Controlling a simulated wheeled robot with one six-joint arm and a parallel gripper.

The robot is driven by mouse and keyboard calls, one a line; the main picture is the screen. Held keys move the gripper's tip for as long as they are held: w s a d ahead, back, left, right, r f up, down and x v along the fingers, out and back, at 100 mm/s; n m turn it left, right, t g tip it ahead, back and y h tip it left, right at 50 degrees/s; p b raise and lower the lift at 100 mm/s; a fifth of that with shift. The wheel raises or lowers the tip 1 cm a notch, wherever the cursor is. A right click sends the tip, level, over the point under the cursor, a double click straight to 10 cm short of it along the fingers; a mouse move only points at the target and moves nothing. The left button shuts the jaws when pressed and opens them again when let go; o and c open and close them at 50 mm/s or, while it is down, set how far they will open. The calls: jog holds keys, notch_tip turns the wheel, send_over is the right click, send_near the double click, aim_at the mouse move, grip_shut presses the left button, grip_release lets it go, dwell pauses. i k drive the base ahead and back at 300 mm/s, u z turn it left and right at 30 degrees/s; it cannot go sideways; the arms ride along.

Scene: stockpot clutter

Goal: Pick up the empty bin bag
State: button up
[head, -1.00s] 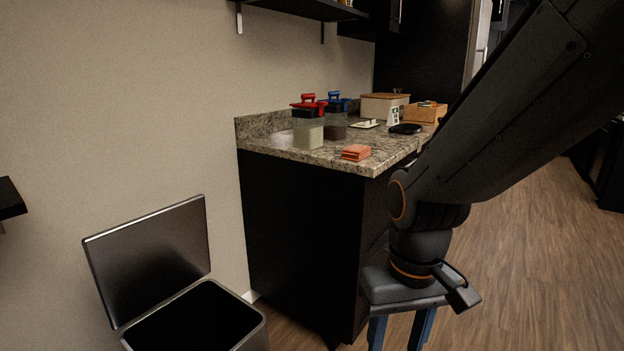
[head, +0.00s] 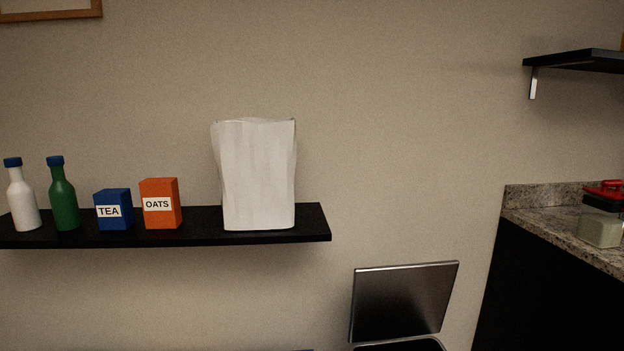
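A white bag (head: 259,178) stands upright on a black wall shelf (head: 275,237), near the shelf's right end. Its top looks open and slightly crumpled; what is inside cannot be seen. It is the only bag in view. My gripper is not in the head view now.
On the shelf left of the bag stand an orange oats box (head: 161,205), a blue tea box (head: 114,211), a green bottle (head: 63,197) and a white bottle (head: 22,197). An open-lidded metal bin (head: 403,302) is below right. A granite counter (head: 560,232) is at right.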

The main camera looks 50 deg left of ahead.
aim_at(255, 159)
jog(key=u, duration=3.95)
jog(key=i, duration=1.05)
jog(key=z, duration=2.3)
